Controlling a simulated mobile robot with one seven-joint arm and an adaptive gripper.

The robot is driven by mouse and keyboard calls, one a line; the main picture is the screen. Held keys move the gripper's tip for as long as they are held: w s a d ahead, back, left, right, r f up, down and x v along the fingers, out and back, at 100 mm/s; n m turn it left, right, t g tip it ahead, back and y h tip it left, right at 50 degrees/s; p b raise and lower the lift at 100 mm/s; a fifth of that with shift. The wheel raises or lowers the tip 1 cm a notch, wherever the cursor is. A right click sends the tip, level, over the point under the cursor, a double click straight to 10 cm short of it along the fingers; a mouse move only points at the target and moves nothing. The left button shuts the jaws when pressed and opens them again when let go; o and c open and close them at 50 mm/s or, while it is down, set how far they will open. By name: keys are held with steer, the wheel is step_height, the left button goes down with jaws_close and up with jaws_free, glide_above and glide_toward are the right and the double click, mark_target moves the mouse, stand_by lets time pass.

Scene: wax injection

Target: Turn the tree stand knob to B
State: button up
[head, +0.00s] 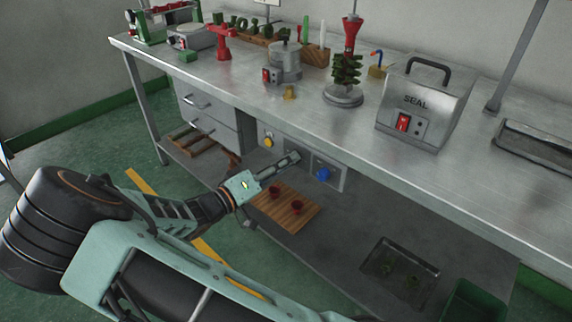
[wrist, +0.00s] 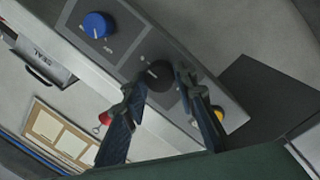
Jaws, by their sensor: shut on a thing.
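A panel (head: 340,184) with knobs is set under the front edge of the steel bench. In the wrist view a black knob (wrist: 158,74) with a pale pointer line sits between the two fingers of my gripper (wrist: 161,80), which is shut on it. The markings around this knob are too small to read. In the head view my gripper (head: 292,160) reaches the panel and hides the black knob. A blue knob (wrist: 97,25) and a yellow knob (wrist: 218,111) flank it. A tree stand (head: 343,96) with a dark green wax tree (head: 347,72) stands on the bench.
The bench edge (head: 215,110) overhangs the panel. A sealing machine (head: 425,105) and a grey pot (head: 285,66) stand on top. On the lower shelf are a wooden board (head: 285,215) with two red cups and a metal tray (head: 400,275).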

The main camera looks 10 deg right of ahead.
stand_by(0.4)
steer(key=o, duration=1.2)
steer(key=shift+c, duration=0.2)
steer(key=shift+a, duration=0.1)
steer(key=v, duration=1.2)
